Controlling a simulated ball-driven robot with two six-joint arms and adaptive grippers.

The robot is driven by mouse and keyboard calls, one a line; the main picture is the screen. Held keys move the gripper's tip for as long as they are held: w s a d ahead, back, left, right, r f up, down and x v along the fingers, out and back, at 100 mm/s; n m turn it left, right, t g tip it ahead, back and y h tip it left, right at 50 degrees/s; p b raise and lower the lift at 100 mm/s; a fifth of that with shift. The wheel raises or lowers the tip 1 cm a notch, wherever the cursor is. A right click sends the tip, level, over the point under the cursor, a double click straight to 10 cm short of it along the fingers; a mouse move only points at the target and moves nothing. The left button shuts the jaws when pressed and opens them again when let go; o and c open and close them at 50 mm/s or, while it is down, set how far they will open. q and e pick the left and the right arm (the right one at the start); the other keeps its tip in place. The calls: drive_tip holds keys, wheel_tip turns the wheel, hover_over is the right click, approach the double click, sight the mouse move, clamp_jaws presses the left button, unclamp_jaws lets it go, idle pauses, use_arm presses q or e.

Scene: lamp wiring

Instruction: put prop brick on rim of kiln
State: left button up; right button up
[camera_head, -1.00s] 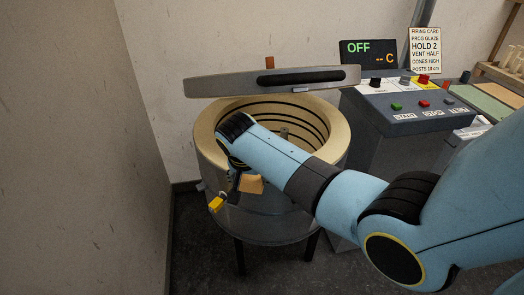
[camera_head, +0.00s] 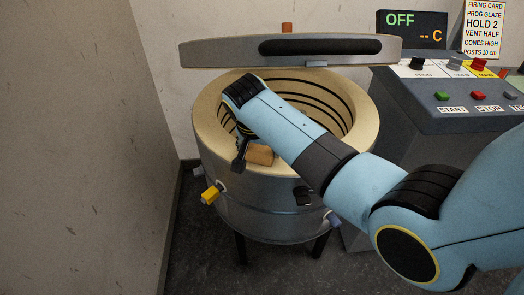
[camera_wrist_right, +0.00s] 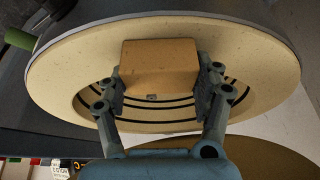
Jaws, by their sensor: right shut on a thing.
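The tan prop brick (camera_head: 262,155) is between the fingers of my right gripper (camera_head: 246,158), at the front part of the kiln's rim (camera_head: 207,125). In the right wrist view, my right gripper (camera_wrist_right: 163,92) is shut on the brick (camera_wrist_right: 160,62), with a finger on each side. The brick overlaps the pale rim (camera_wrist_right: 65,72) there; I cannot tell whether it touches it. The kiln (camera_head: 270,215) is a round metal drum with a pale lining and dark coil grooves. My right forearm hides part of its opening. My left gripper is not in view.
The kiln's grey lid (camera_head: 220,54) stands raised behind the opening. A yellow plug (camera_head: 210,194) sticks out from the kiln's left side. A control panel (camera_head: 455,95) reading OFF stands at the right. A wall is close on the left.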

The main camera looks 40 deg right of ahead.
drive_tip(key=shift+s+a+r, duration=0.1)
drive_tip(key=shift+a, duration=0.2)
drive_tip(key=o, duration=1.2)
drive_tip(key=shift+d, duration=0.1)
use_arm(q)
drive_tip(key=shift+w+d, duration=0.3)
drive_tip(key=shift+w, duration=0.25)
use_arm(e)
drive_tip(key=shift+o, duration=0.2)
drive_tip(key=shift+a+r, duration=0.2)
drive_tip(key=shift+r, duration=0.25)
use_arm(q)
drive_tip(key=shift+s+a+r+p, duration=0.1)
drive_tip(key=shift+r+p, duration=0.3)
drive_tip(key=shift+p, duration=0.05)
use_arm(e)
drive_tip(key=v, duration=1.1)
